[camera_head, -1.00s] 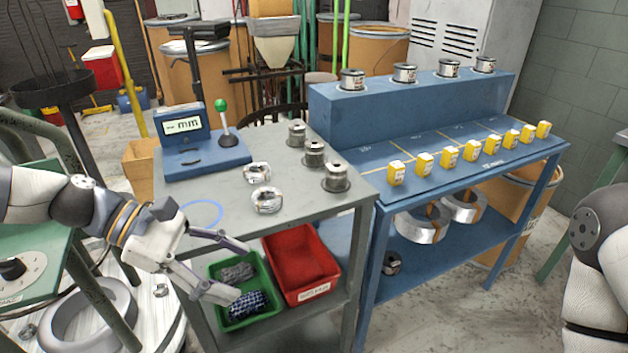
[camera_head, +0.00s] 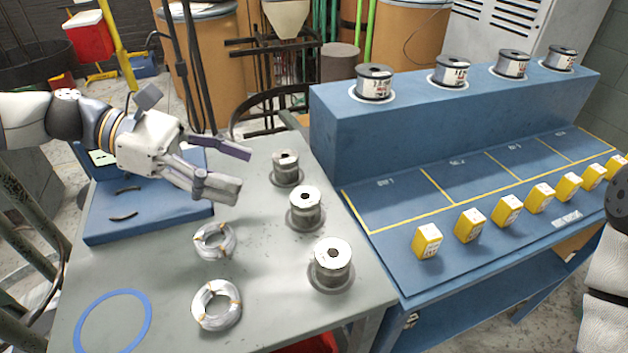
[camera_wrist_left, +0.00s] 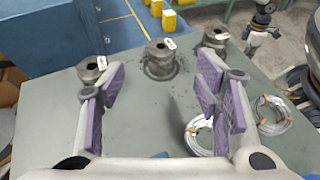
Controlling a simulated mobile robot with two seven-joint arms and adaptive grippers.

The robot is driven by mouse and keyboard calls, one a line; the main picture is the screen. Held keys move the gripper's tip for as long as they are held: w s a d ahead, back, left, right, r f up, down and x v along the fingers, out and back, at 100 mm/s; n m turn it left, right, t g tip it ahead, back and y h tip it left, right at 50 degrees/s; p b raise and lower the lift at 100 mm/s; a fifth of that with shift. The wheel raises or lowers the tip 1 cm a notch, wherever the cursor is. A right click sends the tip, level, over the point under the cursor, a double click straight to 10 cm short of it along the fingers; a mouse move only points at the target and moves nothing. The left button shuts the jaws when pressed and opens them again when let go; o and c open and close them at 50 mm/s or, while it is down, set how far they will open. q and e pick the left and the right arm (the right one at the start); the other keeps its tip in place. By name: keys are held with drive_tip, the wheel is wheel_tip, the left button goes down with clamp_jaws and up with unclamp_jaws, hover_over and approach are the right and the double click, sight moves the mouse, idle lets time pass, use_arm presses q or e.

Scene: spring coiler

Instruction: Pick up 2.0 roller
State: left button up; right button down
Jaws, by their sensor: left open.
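Three grey metal rollers stand upright in a row on the grey table: a back one (camera_head: 286,170), a middle one (camera_head: 305,210) and a front one (camera_head: 331,266). Their size marks are too small to read, so I cannot tell which is 2.0. My left gripper (camera_head: 243,171) is open and empty above the table, left of the back and middle rollers. In the left wrist view, the back roller (camera_wrist_left: 92,70), middle roller (camera_wrist_left: 160,58) and front roller (camera_wrist_left: 215,40) lie beyond the open fingers (camera_wrist_left: 165,85). The back roller is partly covered by a finger.
Two wire coils (camera_head: 214,241) (camera_head: 217,305) and a blue ring (camera_head: 113,322) lie on the grey table. The blue gauge stand (camera_head: 150,222) is beneath my left arm. A blue bench (camera_head: 400,195) with several yellow boxes (camera_head: 428,241) and labelled spools (camera_head: 374,82) stands right.

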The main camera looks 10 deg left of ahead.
sight(295, 197)
use_arm(q)
drive_tip(key=d+f, duration=0.1)
drive_tip(key=d, duration=0.1)
drive_tip(key=d+f+b, duration=0.1)
drive_tip(key=shift+s+d+f, duration=0.15)
drive_tip(key=shift+s+d, duration=0.05)
drive_tip(key=shift+d, duration=0.15)
drive_tip(key=x, duration=0.2)
drive_tip(key=b+x, duration=0.1)
drive_tip(key=x, duration=0.1)
drive_tip(key=b+x, duration=0.1)
drive_tip(key=x, duration=0.1)
drive_tip(key=shift+w+f, duration=0.2)
drive_tip(key=shift+w, duration=0.2)
drive_tip(key=shift+r, duration=0.2)
drive_tip(key=shift+w, duration=0.1)
clamp_jaws()
use_arm(e)
drive_tip(key=s+f+g, duration=0.2)
drive_tip(key=s+f, duration=0.2)
drive_tip(key=s, duration=0.1)
drive_tip(key=shift+s+f, duration=0.15)
drive_tip(key=shift+f, duration=0.05)
